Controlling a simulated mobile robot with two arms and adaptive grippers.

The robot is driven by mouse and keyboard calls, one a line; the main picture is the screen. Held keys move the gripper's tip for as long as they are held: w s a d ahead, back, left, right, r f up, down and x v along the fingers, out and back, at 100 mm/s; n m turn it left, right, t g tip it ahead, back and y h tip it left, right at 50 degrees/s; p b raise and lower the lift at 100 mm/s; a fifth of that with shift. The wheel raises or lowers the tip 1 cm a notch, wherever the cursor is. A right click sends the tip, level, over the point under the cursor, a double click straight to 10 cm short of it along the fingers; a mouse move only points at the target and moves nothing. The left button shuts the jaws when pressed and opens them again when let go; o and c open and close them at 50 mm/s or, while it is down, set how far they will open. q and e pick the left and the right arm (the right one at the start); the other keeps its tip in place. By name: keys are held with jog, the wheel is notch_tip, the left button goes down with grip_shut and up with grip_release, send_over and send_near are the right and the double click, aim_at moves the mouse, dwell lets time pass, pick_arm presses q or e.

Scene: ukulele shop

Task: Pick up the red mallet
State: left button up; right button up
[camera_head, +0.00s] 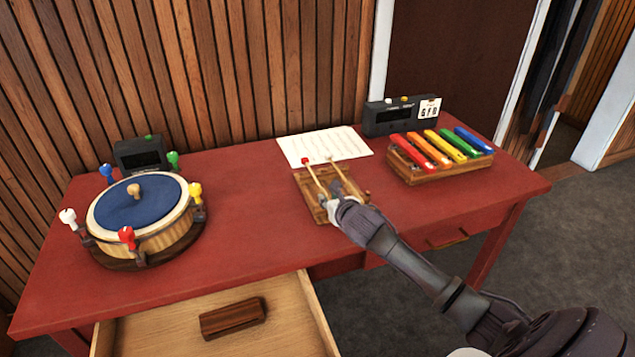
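Two mallets with thin light sticks lie on a small wooden holder (312,207) near the middle of the red table. The red mallet (306,161) has a red head and is the left one. The other mallet (332,161) has a paler head and lies just to its right. My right gripper (333,206) reaches in from the lower right, over the near part of the holder, at the lower ends of the sticks. Its fingers are small and partly hide the holder and sticks, so I cannot tell whether it grips one. My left gripper is not in view.
A round drum (140,215) with coloured pegs stands left. A colourful xylophone (440,165) and a black device (385,118) stand right. A paper sheet (325,146) lies behind the holder. An open drawer (165,335) holding a wooden block (233,318) juts out in front.

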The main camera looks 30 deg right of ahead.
aim_at(317, 182)
jog(key=x, duration=0.2)
jog(key=shift+w+f, duration=0.15)
jog(key=shift+w, duration=0.15)
jog(key=shift+s+d, duration=0.1)
grip_shut()
